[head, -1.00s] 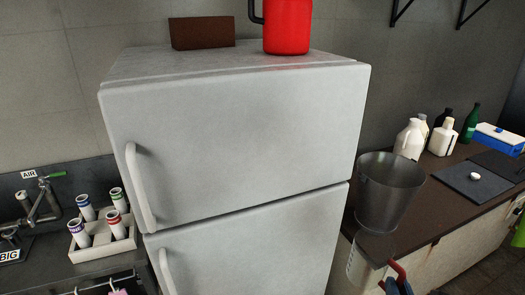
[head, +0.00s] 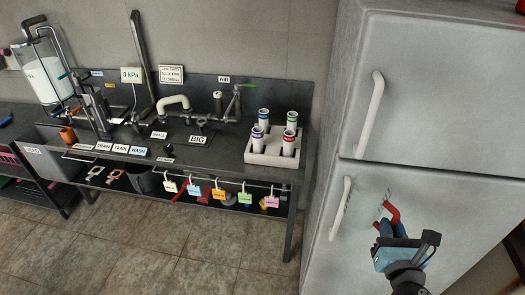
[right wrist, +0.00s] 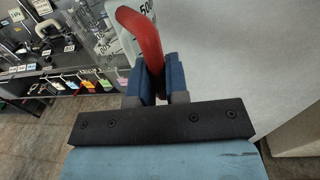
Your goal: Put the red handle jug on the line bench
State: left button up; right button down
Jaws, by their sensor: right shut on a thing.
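My right gripper (head: 386,230) is shut on the red handle (head: 391,213) of a clear jug (head: 368,212), held in front of the fridge. In the right wrist view the blue fingers (right wrist: 158,82) are closed around the red handle (right wrist: 148,40), and the clear jug body with dark markings (right wrist: 108,32) shows to its left. The line bench (head: 226,158) is a dark bench against the wall at the left of the head view, with pipes, valves and small signs on it. My left gripper is not in view.
The grey fridge (head: 420,100) stands right of the bench, with a floor gap between. A white holder (head: 262,160) with several tubes sits on the bench's right end. Coloured tags (head: 218,194) hang along its front rail. Tiled floor (head: 150,250) in front is clear.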

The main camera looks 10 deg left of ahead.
aim_at(232, 155)
jog(key=i+j+u, duration=0.2)
jog(key=i+j, duration=0.35)
jog(key=j, duration=0.2)
jog(key=i+j+u, duration=0.2)
jog(key=i+j, duration=0.35)
jog(key=j, duration=0.1)
